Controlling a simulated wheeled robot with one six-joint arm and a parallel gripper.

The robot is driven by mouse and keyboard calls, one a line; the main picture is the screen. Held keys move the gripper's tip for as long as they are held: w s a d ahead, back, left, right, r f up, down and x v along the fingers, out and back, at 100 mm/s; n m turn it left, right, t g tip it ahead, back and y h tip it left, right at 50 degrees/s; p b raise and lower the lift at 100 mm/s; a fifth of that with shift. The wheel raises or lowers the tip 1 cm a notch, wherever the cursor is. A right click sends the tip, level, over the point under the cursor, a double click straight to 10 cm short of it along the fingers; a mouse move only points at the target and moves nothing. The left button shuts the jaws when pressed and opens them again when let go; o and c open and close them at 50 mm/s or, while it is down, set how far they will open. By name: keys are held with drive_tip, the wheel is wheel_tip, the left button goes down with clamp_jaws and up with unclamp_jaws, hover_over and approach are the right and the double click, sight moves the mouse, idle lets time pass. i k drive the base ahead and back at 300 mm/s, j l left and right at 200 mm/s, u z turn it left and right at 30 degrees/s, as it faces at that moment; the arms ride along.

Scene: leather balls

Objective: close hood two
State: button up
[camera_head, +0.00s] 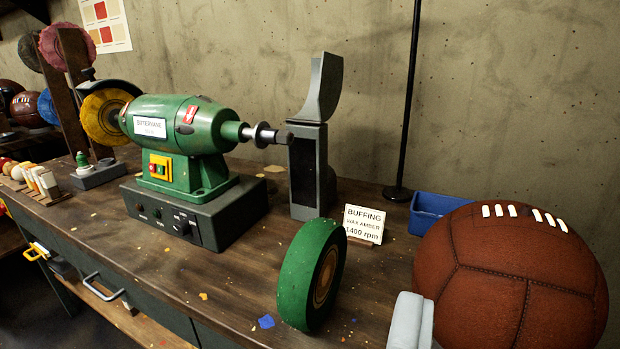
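The green grinder (185,135), labelled BITTERVANE, stands on a dark base on the wooden bench. Its right spindle (262,135) is bare. A dark hood (105,86) sits over the yellow wheel (103,116) on the left. A grey curved hood (321,90) stands raised on a post right of the spindle, apart from it; I see no "two" marking. A pale grey piece, apparently one finger of my gripper (410,320), shows at the bottom edge beside a brown leather ball (510,275).
A green wheel (312,275) stands on edge on the bench. A BUFFING card (363,224), a blue bin (435,210) and a thin black pole (408,110) are behind it. Other wheels and balls crowd the far left. The bench between grinder and green wheel is clear.

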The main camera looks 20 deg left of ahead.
sight(322, 102)
drive_tip(key=i+j, duration=0.15)
drive_tip(key=j, duration=0.2)
drive_tip(key=i+j, duration=0.1)
drive_tip(key=j, duration=0.25)
drive_tip(key=i+j, duration=0.15)
drive_tip(key=j, duration=0.2)
drive_tip(key=i+j, duration=0.1)
drive_tip(key=j, duration=0.25)
drive_tip(key=i+j, duration=0.15)
drive_tip(key=j, duration=0.25)
drive_tip(key=i+j, duration=0.1)
drive_tip(key=j, duration=0.25)
drive_tip(key=i+j, duration=0.15)
drive_tip(key=j, duration=0.2)
